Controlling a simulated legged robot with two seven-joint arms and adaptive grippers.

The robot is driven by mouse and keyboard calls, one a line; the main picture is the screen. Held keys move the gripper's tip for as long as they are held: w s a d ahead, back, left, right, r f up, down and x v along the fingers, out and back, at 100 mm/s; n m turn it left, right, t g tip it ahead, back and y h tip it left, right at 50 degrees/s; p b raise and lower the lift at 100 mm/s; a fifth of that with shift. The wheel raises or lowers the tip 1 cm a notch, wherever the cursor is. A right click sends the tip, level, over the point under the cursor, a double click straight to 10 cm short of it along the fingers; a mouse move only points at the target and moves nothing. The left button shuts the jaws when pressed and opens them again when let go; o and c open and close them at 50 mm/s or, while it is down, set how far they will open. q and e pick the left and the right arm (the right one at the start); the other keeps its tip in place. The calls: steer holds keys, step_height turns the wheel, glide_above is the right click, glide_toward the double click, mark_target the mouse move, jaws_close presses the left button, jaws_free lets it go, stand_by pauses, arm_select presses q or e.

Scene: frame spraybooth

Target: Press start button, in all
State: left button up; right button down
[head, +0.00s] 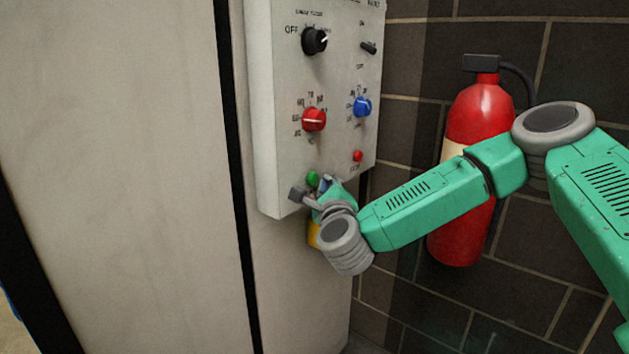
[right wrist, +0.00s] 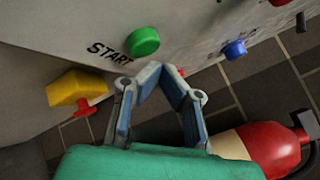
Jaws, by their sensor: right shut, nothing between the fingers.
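The green start button (head: 312,178) is at the lower left of the control box's front face. In the right wrist view the green button (right wrist: 143,43) sits beside the black word START. My right gripper (head: 318,190) is just below the button in the head view and partly covers that area. In the right wrist view its fingertips (right wrist: 156,70) are together and empty. They are close to the button, with a small gap showing in that picture; contact cannot be told for certain. My left gripper is not in view.
The control box (head: 265,110) carries a black knob (head: 314,40), a red knob (head: 314,119), a blue knob (head: 362,106) and a small red button (head: 358,155). A yellow block (right wrist: 76,88) with a red part is near the gripper. A fire extinguisher (head: 477,110) stands right, behind my arm.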

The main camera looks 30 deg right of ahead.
steer(key=s, duration=0.1)
steer(key=s+d, duration=0.1)
steer(key=s, duration=0.1)
steer(key=s+d, duration=0.1)
steer(key=shift+s, duration=0.3)
stand_by(0.3)
stand_by(0.7)
steer(key=s+a+f+n+g+y, duration=0.45)
steer(key=s+a+f+n, duration=0.35)
steer(key=f, duration=0.5)
steer(key=s+a+f+n+g+y, duration=0.3)
steer(key=s+a+f+n+y, duration=0.2)
steer(key=a+f+n, duration=0.6)
steer(key=s+d+f+n+g, duration=0.3)
steer(key=s+f+n, duration=0.1)
steer(key=s, duration=0.4)
steer(key=s+d+f+n+g+h, duration=0.1)
steer(key=s+d+f+n+g, duration=0.2)
steer(key=s, duration=0.5)
steer(key=s+d+f+n+g+h, duration=0.1)
steer(key=s+d+f+n+g, duration=0.2)
steer(key=s+f+n, duration=0.2)
steer(key=s, duration=0.3)
steer(key=shift+s+f, duration=0.15)
steer(key=shift+f, duration=0.1)
